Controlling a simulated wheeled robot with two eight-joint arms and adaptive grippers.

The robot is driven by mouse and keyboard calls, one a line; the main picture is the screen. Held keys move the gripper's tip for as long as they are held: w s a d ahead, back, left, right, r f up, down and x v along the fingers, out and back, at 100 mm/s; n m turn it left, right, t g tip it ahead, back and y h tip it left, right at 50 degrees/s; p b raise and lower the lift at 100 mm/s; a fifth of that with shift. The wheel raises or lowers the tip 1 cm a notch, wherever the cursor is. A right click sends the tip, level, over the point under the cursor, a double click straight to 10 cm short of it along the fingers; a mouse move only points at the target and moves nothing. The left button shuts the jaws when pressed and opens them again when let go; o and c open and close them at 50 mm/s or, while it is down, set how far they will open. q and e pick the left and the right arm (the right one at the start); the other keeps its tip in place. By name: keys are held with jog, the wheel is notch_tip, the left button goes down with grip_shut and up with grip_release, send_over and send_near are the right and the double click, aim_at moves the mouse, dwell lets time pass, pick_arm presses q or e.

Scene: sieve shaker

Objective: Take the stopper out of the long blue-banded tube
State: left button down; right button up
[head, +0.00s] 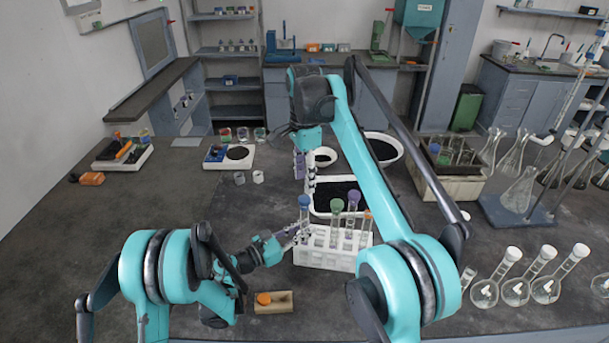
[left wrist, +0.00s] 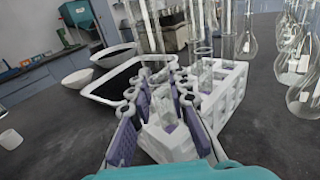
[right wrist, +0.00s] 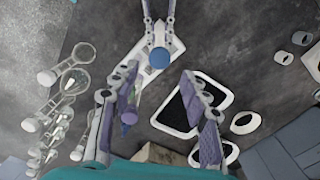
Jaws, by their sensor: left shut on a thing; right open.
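A tall clear tube with a blue stopper (head: 304,201) stands upright at the left end of the white rack (head: 318,258). A blue band on its glass is too small to make out. My left gripper (head: 296,232) is shut on this tube below the stopper; its fingers also show in the left wrist view (left wrist: 163,92). The stopper (right wrist: 159,58) is in the tube's top. My right gripper (head: 303,168) is open and empty, above and behind the stopper. In the right wrist view, the stopper lies between its spread fingers (right wrist: 153,78), apart from them.
Tubes with green (head: 337,205), purple (head: 352,197) and orange (head: 367,214) stoppers stand in the same rack. A black-lined white tray (head: 318,213) lies behind it. A small wooden block (head: 283,303) with an orange top sits in front. Flasks (head: 515,290) stand at right.

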aim_at(304, 198)
notch_tip(304, 198, down, 8)
jog(key=shift+r, duration=0.2)
grip_shut()
jog(key=n, duration=2)
jog(key=shift+r, duration=0.1)
jog(key=n, duration=0.8)
jog(key=shift+n, duration=0.4)
jog(key=shift+r, duration=0.2)
